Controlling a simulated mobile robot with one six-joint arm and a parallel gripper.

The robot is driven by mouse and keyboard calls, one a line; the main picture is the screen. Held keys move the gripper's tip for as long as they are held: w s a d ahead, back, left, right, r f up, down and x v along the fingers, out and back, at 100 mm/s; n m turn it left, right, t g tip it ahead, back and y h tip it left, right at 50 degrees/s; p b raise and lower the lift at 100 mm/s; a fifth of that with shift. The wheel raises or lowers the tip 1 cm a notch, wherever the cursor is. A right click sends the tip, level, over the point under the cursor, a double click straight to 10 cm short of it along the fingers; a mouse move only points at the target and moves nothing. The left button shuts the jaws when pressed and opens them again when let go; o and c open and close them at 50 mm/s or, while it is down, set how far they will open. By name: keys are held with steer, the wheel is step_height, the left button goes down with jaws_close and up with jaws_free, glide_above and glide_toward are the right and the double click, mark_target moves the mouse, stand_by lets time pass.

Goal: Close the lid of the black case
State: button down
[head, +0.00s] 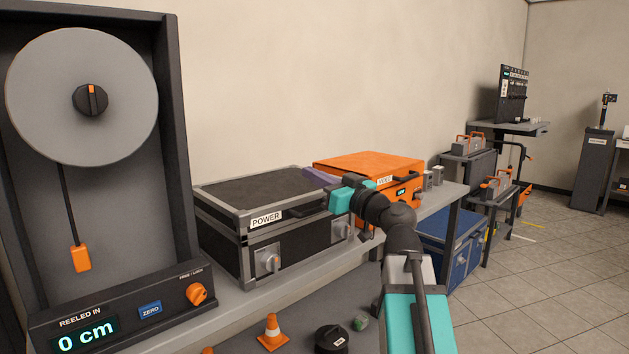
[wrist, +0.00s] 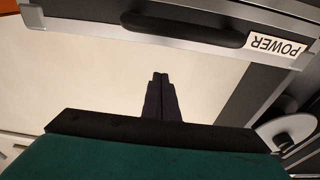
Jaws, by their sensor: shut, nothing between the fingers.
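The black case (head: 262,220) stands on a grey bench, with silver edging, a POWER label and two front latches. Its dark lid (head: 265,188) lies down over the body, flat or nearly so; I cannot tell whether it is fully seated. My gripper (head: 318,175) shows dark purple fingers by the lid's right end, pointing towards the wall. In the wrist view the shut, empty fingers (wrist: 160,80) stand against the pale wall, apart from the lid's edge in the picture. The lid's front with its black handle (wrist: 185,30) and label appears upside down there.
An orange VIDEO case (head: 370,172) stands just right of the black case, close to my gripper. A reel device (head: 180,150) stands at the left. A cone (head: 271,332) and a black roll sit on the lower shelf. Open floor lies at the right.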

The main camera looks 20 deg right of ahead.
steer(key=shift+t, duration=0.3)
steer(key=f+b, duration=0.2)
steer(key=s+f+b, duration=0.1)
steer(key=b, duration=0.2)
steer(key=f+b, duration=0.2)
steer(key=shift+s+d+f, duration=0.2)
steer(key=shift+s+f, duration=0.05)
steer(key=shift+f, duration=0.1)
